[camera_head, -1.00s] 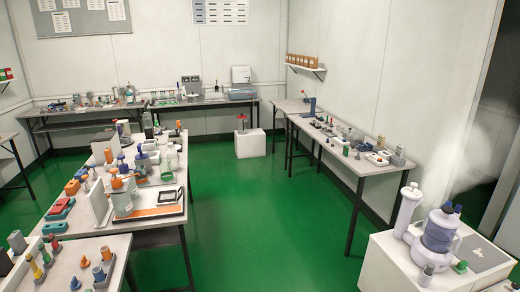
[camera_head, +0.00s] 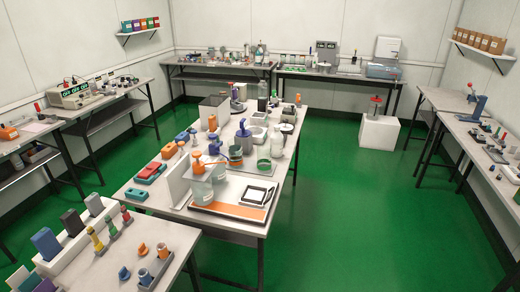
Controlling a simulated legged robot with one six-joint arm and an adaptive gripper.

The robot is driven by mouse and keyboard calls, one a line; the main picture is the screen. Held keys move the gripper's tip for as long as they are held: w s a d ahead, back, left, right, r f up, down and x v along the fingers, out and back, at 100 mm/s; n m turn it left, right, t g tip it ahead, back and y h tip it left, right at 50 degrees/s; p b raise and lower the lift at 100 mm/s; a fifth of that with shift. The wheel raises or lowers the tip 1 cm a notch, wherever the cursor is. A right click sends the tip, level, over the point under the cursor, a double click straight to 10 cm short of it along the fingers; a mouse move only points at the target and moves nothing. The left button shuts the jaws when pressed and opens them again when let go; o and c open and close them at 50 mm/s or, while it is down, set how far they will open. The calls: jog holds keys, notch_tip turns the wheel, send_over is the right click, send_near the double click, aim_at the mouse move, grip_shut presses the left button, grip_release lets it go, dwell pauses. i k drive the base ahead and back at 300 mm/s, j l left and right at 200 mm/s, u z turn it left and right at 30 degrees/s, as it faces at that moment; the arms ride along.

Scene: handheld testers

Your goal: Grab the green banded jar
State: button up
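A small pale round vessel with a green band (camera_head: 264,166) stands on the long central table (camera_head: 150,188), right of its middle, behind the framed tray. It is small in the picture, and I cannot tell for sure that it is the green banded jar. My gripper is not in view.
A near table with coloured pieces (camera_head: 185,268) fills the bottom left. Green floor (camera_head: 350,215) is open right of the central table. Benches line the left, back and right walls. A white block (camera_head: 379,134) stands near the back right.

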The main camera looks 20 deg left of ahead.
aim_at(264, 157)
jog(key=i+z, duration=0.1)
jog(key=i, duration=1.35)
jog(key=i+u, duration=0.45)
jog(key=i+l+u, duration=0.2)
jog(key=i+u, duration=0.4)
jog(key=u, duration=0.2)
jog(key=i+l+u, duration=0.1)
jog(key=u, duration=0.3)
jog(key=i+l+u, duration=0.15)
jog(key=u, duration=0.25)
jog(key=i+l+u, duration=0.15)
jog(key=u, duration=0.25)
jog(key=i+l+u, duration=0.25)
jog(key=u, duration=0.15)
jog(key=i+l+u, duration=0.15)
jog(key=l+u, duration=0.25)
